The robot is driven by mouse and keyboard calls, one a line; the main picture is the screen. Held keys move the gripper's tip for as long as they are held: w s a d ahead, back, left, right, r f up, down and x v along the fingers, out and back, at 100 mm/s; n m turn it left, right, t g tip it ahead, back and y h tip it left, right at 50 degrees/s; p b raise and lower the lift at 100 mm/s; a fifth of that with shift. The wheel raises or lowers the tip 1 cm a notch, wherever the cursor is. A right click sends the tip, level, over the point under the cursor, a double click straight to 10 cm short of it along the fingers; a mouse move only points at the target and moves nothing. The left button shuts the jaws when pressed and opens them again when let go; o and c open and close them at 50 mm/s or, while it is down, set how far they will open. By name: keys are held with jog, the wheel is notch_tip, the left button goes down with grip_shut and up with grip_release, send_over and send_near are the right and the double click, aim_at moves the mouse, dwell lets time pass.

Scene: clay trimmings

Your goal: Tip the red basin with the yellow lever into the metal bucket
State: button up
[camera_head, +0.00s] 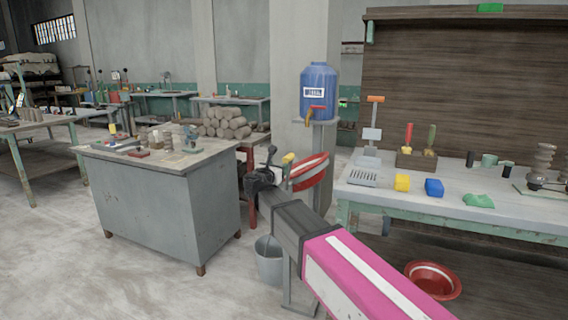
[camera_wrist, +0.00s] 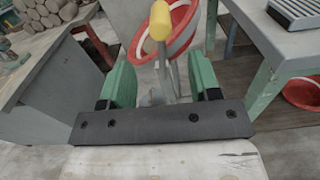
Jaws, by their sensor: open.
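The red basin (camera_head: 310,172) with a white inside hangs tilted at a grey stand below the blue water tank. The yellow lever (camera_head: 288,158) stands at the basin's left side. The metal bucket (camera_head: 270,262) is on the floor below, partly hidden by my arm. My gripper (camera_head: 264,172) is near the lever in the head view. In the wrist view my gripper (camera_wrist: 160,75) is open, its green fingers apart. The lever's yellow knob (camera_wrist: 160,20) and thin shaft show between and beyond the fingers, with the basin (camera_wrist: 183,32) behind. Contact cannot be told.
A grey cabinet table (camera_head: 165,205) with small tools stands left. A workbench (camera_head: 450,205) with blocks and tools stands right; another red basin (camera_head: 434,278) lies beneath it. The blue water tank (camera_head: 319,90) stands behind. Open floor lies in front of the cabinet.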

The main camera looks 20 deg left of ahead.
aim_at(288, 158)
jog(key=w+m, duration=0.1)
jog(key=w, duration=0.2)
jog(key=w+m, duration=0.2)
jog(key=w, duration=0.2)
jog(key=w+d+m, duration=0.1)
jog(key=w, duration=0.3)
jog(key=shift+w+r+m, duration=0.1)
jog(key=shift+m, duration=0.3)
